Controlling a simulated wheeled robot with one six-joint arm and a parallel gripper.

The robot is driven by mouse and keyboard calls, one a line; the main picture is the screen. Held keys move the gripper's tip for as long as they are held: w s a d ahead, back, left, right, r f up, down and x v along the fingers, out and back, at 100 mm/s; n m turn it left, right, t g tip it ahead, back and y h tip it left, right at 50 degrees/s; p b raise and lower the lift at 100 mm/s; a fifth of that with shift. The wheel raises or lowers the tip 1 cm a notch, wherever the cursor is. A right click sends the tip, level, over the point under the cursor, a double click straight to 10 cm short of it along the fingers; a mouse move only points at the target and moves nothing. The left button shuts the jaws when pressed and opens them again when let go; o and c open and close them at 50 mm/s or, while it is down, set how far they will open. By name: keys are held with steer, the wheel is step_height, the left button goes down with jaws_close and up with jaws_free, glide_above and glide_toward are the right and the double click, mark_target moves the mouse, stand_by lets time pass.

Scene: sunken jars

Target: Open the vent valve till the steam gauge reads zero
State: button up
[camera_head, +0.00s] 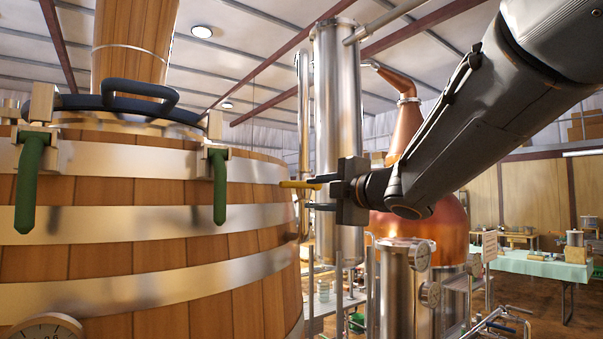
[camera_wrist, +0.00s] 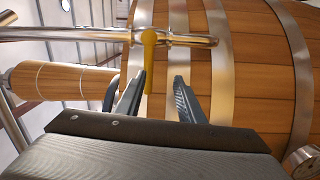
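The vent valve's yellow lever (camera_head: 299,184) sticks out level at the right side of the wooden vat (camera_head: 150,262). In the wrist view the yellow lever (camera_wrist: 149,60) hangs across a metal pipe (camera_wrist: 100,35). My gripper (camera_wrist: 160,76) is open, and the lever's free end lies between the fingertips, closer to the left finger; I cannot tell if they touch. In the head view my gripper (camera_head: 318,195) reaches in from the right. A round gauge (camera_head: 48,327) on the vat's front is cut off by the picture's lower edge; its needle cannot be read.
Green clamp handles (camera_head: 219,187) hang at the vat's rim, and a black handle (camera_head: 140,90) is on top. A steel column (camera_head: 338,110) and a copper still (camera_head: 440,225) stand behind my arm. A steel vessel (camera_head: 398,300) with small gauges stands below it.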

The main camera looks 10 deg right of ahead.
mark_target(296, 185)
steer(key=shift+n+y, duration=0.5)
steer(key=shift+n, duration=0.2)
steer(key=shift+w+a+r, duration=0.35)
steer(key=shift+w+a, duration=0.3)
steer(key=shift+w, duration=0.4)
steer(key=shift+w+a+r, duration=0.35)
steer(key=shift+w+a, duration=0.3)
steer(key=shift+w, duration=0.45)
steer(key=shift+w+a+r, duration=0.35)
steer(key=shift+w+a, duration=0.3)
steer(key=shift+w, duration=0.4)
jaws_close()
